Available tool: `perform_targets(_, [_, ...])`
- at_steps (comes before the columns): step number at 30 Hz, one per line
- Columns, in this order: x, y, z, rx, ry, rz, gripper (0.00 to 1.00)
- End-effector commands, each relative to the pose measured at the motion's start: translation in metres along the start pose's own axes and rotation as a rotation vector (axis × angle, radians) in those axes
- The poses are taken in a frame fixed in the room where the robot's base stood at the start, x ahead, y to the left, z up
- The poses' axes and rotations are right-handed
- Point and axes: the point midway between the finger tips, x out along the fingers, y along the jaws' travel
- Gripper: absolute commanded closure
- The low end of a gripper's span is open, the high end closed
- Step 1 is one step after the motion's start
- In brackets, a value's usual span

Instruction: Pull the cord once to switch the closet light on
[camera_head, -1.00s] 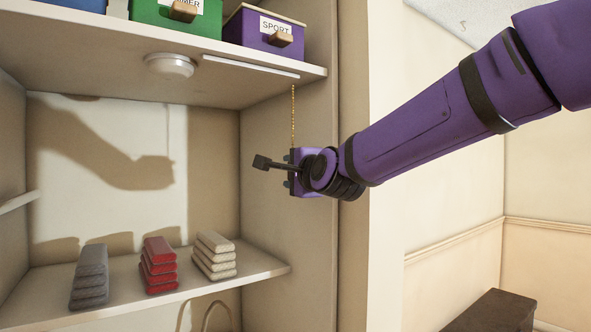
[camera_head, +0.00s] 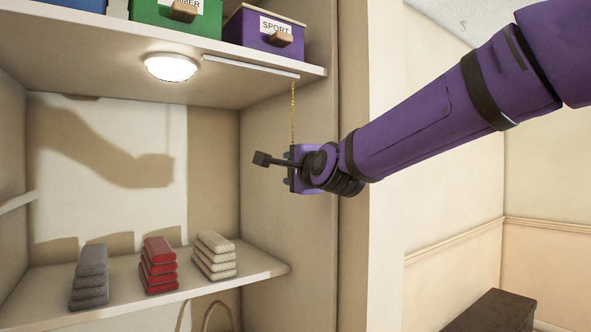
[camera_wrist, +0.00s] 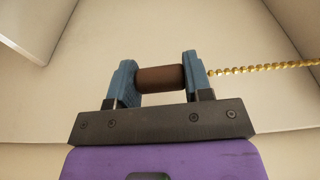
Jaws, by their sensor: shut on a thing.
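The closet light (camera_head: 171,67) is a round lamp under the upper shelf, and it glows bright white. The gold bead cord (camera_head: 293,112) hangs from the front right of that shelf down to my gripper (camera_head: 288,169). In the wrist view my gripper (camera_wrist: 160,80) has its blue fingers shut on a brown cylindrical cord handle (camera_wrist: 161,79). The bead cord (camera_wrist: 262,69) runs taut from the handle past the right finger. In the head view the handle is hidden by my gripper.
The lower shelf (camera_head: 210,287) holds grey (camera_head: 90,278), red (camera_head: 159,266) and cream (camera_head: 214,256) folded stacks. Green (camera_head: 176,18) and purple (camera_head: 264,30) boxes stand on the upper shelf. The closet's right side wall is close behind my gripper. A dark bench (camera_head: 495,312) stands at lower right.

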Motion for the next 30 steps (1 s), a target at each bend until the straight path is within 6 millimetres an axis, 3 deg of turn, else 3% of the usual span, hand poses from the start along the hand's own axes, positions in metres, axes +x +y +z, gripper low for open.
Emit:
perform_targets(2, [0.0,0.0,0.0,0.0,0.0,0.0,0.67])
perform_targets(3, [0.0,0.0,0.0,0.0,0.0,0.0,0.45])
perform_targets(5, [0.0,0.0,0.0,0.0,0.0,0.0,0.36])
perform_targets(14, [-0.002,0.0,0.0,0.001,0.0,-0.001,0.36])
perform_targets(30, [-0.047,-0.001,0.0,0.001,0.0,-0.002,0.36])
